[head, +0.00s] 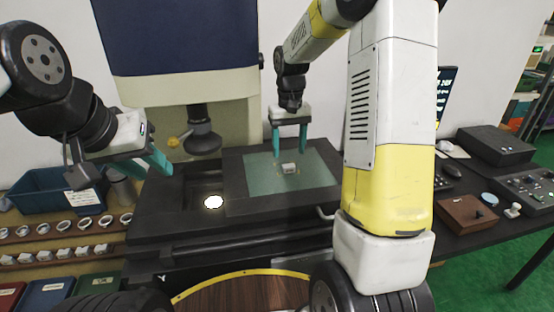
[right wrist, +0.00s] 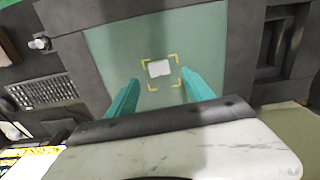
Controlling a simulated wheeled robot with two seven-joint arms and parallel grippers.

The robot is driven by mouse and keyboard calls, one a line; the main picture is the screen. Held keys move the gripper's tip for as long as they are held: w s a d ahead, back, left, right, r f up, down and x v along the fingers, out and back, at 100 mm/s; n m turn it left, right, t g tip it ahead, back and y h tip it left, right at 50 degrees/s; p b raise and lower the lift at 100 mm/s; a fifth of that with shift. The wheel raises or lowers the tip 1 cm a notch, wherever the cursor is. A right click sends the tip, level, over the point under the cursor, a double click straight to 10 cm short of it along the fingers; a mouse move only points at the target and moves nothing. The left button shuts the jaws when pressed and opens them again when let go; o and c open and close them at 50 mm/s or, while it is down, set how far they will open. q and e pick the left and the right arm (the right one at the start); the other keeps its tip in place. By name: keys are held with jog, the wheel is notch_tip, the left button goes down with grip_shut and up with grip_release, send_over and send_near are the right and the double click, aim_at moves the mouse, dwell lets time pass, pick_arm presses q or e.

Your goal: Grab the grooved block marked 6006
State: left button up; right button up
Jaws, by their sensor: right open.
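A small pale block (head: 289,168) lies on the greenish glass plate (head: 258,180) of the machine's stage. It also shows in the right wrist view (right wrist: 159,68), inside yellow corner marks; no number on it is readable. My right gripper (head: 289,152) points down above the block, open, with its teal fingers to either side and nothing between them. In the right wrist view the right gripper (right wrist: 160,88) has the block centred just beyond its fingertips. My left gripper (head: 160,163) is at the left, away from the block, and its opening is hard to make out.
A shelf at the left holds several rings (head: 63,226) and several small blocks (head: 48,255), with a blue bin (head: 50,198) behind. The machine's lens (head: 202,140) hangs above a bright round light (head: 214,202). A brown box (head: 466,214) stands on the right table.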

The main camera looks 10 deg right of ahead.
aim_at(289, 165)
notch_tip(289, 165, down, 6)
jog(key=shift+w+r, duration=0.1)
grip_shut()
dwell(0.4)
